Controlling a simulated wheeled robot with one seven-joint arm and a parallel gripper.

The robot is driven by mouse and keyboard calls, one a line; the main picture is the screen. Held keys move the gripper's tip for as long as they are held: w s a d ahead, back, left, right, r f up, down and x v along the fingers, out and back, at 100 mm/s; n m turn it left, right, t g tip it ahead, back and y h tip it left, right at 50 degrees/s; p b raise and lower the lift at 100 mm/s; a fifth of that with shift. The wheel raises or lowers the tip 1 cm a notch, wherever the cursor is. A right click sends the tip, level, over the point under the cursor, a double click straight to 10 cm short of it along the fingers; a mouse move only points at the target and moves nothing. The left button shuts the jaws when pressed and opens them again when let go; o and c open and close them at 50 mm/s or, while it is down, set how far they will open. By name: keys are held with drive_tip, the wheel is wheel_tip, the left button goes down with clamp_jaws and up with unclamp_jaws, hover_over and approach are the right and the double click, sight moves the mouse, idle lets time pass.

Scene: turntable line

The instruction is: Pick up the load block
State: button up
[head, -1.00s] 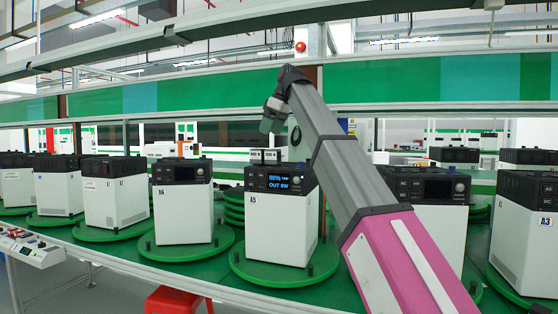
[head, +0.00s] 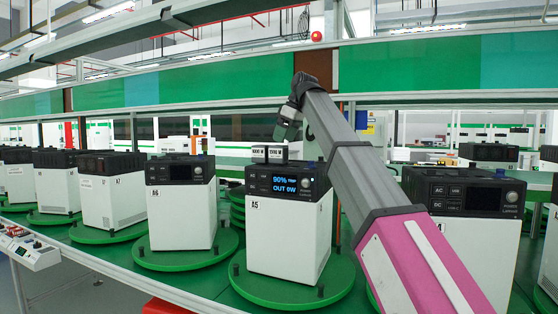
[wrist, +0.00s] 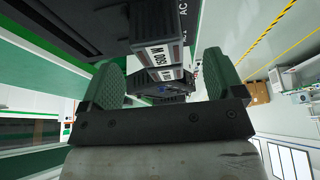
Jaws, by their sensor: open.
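Two small dark blocks with white labels show at the back of the top of unit A5 (head: 285,232). The left block (head: 259,153) reads 1000 W and the right block (head: 278,154) seems to read 1500 W. I cannot tell which is the load block, or whether they rest on A5 or behind it. My gripper (head: 287,124) is open and empty, above and a little behind the blocks. In the wrist view, the 1000 W block (wrist: 156,35) appears upside down beyond the green-padded fingers of my gripper (wrist: 160,72), near the gap between them. A second label shows below it.
Unit A5 stands on a green round plate (head: 290,288) with upright pegs. Similar units stand close by on both sides, such as A6 (head: 181,210). A green panelled beam (head: 420,70) runs behind my arm. A red stool (head: 170,312) is at the front edge.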

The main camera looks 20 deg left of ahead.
sight(278, 151)
drive_tip(key=shift+x, duration=3.05)
drive_tip(key=shift+w+a+r, duration=0.1)
drive_tip(key=shift+r, duration=0.05)
drive_tip(key=c, duration=1.3)
